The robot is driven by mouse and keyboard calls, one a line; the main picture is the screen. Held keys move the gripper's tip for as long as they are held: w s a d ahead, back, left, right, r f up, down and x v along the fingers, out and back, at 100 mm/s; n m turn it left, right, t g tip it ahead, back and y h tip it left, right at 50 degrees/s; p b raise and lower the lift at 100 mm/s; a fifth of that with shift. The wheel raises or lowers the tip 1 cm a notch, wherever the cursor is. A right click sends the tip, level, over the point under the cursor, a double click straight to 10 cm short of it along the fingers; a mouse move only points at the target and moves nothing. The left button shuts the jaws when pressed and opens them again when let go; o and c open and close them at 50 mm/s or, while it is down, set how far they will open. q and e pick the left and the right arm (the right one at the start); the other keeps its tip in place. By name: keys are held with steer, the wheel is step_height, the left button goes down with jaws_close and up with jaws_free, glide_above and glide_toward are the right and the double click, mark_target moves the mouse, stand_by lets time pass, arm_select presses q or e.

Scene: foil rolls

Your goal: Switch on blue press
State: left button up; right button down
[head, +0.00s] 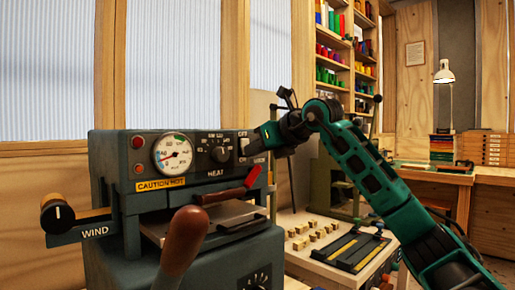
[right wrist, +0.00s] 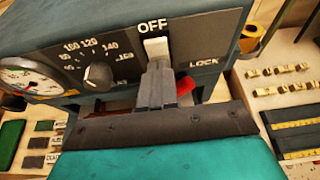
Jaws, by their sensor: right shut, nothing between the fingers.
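The blue press (head: 110,165) stands at left in the head view, dark blue-grey, with a gauge (head: 172,154) and a HEAT knob (head: 221,154) on its front panel. A white rocker switch (right wrist: 156,47) sits under the word OFF in the right wrist view. My right gripper (head: 258,141) is at the right end of the panel. In the right wrist view its fingers (right wrist: 157,72) are shut and empty, with the tips at the lower edge of the switch; I cannot tell whether they touch. They hide the switch's lower part. My left gripper is not in view.
A brown handle (head: 184,240) rises in front of the press, and a WIND crank (head: 58,213) juts out at left. A red lever (head: 252,175) is below the panel. Small brass blocks (head: 310,232) lie on the bench to the right.

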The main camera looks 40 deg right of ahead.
steer(key=f+t+b, duration=0.1)
steer(key=b, duration=0.1)
steer(key=t+b, duration=0.2)
steer(key=b, duration=0.1)
steer(key=shift+w+f+b, duration=0.3)
steer(key=shift+f+b, duration=0.05)
steer(key=shift+r+t, duration=0.25)
steer(key=shift+t, duration=0.15)
